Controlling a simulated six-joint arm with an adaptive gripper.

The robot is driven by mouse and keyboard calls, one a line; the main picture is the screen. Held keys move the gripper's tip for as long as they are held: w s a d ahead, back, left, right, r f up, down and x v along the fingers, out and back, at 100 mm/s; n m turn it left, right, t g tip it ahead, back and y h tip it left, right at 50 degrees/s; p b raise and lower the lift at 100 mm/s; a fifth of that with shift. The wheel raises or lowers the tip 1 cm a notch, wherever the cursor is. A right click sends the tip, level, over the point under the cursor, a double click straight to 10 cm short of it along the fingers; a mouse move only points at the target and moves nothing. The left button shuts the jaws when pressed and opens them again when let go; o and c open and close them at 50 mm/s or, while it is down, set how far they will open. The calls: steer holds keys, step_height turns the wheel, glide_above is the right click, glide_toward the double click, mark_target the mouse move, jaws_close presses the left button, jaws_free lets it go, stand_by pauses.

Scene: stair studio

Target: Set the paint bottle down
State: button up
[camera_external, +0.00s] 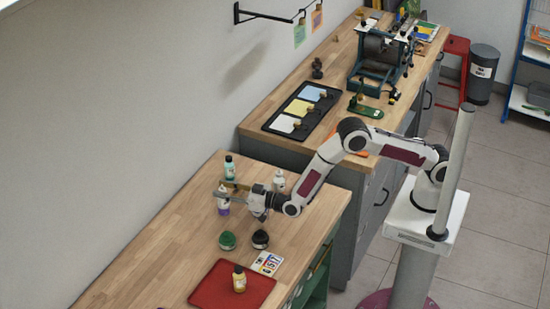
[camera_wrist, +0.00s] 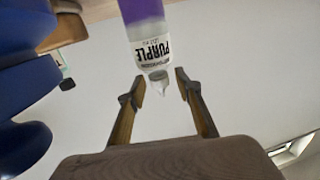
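A paint bottle labelled PURPLE (camera_external: 223,204), with a white upper part and purple lower part, looks upright at the left side of the near workbench. It also shows in the wrist view (camera_wrist: 152,35), upside down in the picture, with its nozzle between my fingertips. My gripper (camera_external: 232,193) reaches leftward to the bottle, low over the bench; in the wrist view its two fingers (camera_wrist: 161,82) are apart, with narrow gaps beside the nozzle. It looks open around the bottle's top. Whether the bottle's base touches the bench is hard to tell.
A teal bottle (camera_external: 230,167) stands behind the gripper and a white bottle (camera_external: 279,181) to its right. A green jar (camera_external: 228,240) and a black jar (camera_external: 260,239) stand in front. A red tray (camera_external: 212,287) holds a yellow bottle (camera_external: 239,280). Bench left of these is clear.

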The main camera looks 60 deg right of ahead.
steer(key=s+d, duration=0.1)
steer(key=s, duration=1)
steer(key=shift+s+d, duration=0.3)
steer(key=shift+d, duration=0.1)
steer(key=shift+w+r, duration=0.1)
stand_by(0.6)
steer(key=w+d+r+g, duration=0.2)
steer(key=d+r+g, duration=0.1)
steer(key=d+r, duration=0.5)
steer(key=s+d+r+g+y, duration=0.1)
steer(key=s+d+r+g, duration=0.2)
steer(key=s+d+r, duration=0.4)
steer(key=s+d+g+h, duration=0.1)
steer(key=s+d+g, duration=0.1)
steer(key=s+d, duration=0.5)
steer(key=s+d+m+g+h, duration=0.1)
steer(key=s+d+g, duration=0.1)
steer(key=s+d, duration=0.5)
steer(key=s+d+g+h, duration=0.1)
steer(key=s+d, duration=0.6)
steer(key=s, duration=0.9)
steer(key=shift+s+d+r+m+g+h, duration=0.2)
steer(key=shift+m+g+h, duration=0.2)
steer(key=shift+g, duration=0.2)
stand_by(0.7)
